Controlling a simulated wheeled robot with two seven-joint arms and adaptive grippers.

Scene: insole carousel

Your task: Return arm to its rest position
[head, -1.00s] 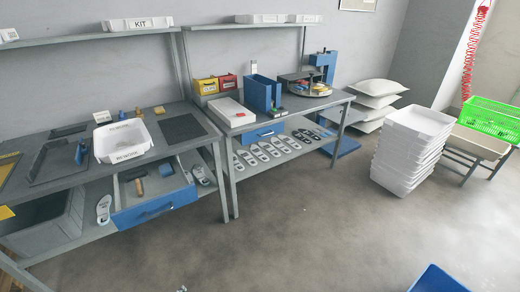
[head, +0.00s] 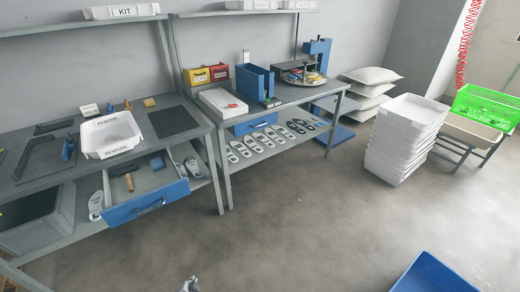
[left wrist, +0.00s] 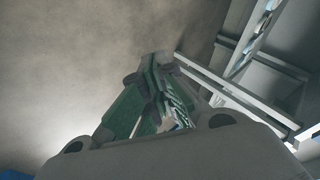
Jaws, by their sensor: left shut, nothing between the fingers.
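My left gripper (head: 190,285) just shows at the bottom edge of the head view, over bare floor in front of the benches. In the left wrist view its fingers (left wrist: 158,62) meet at the tips, with green inner sides, and nothing is held between them. The rest of my left arm is below the head view. My right gripper is in neither view. The rotating stand (head: 303,80) with small coloured items stands on the right bench.
The left bench holds a white REWORK bin (head: 110,134); its blue-fronted drawer (head: 147,205) stands open. Insoles (head: 262,142) lie on the right bench's lower shelf. Stacked white trays (head: 402,140) stand at right, a blue container (head: 432,278) at lower right. The middle floor is clear.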

